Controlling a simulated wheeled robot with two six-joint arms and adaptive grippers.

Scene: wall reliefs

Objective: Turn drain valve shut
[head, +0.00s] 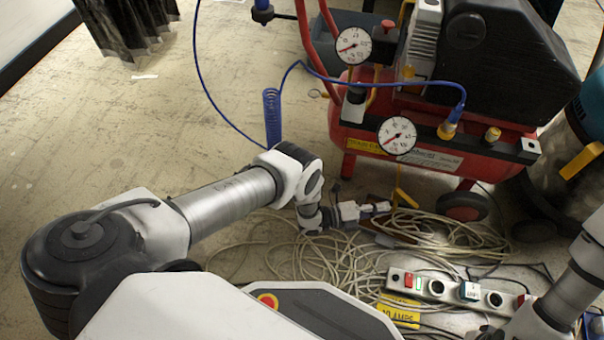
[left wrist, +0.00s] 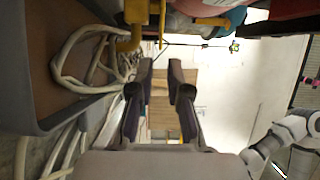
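The red compressor tank (head: 430,140) stands at the upper right of the head view. A yellow lever (head: 404,197), which looks like the drain valve's handle, hangs below the tank. My left gripper (head: 386,208) is low beneath the tank, just left of and below this lever and apparently apart from it. In the left wrist view its two dark fingers (left wrist: 161,68) are apart with nothing between them. Yellow parts (left wrist: 130,38) show there above and left of the fingertips; I cannot tell which one is the lever.
Tangled pale cables (head: 335,258) cover the floor around the left gripper. A power strip (head: 455,290) lies in front. Two pressure gauges (head: 397,136) and a blue hose (head: 272,115) are on the compressor. A black wheel (head: 463,206) stands right of the lever.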

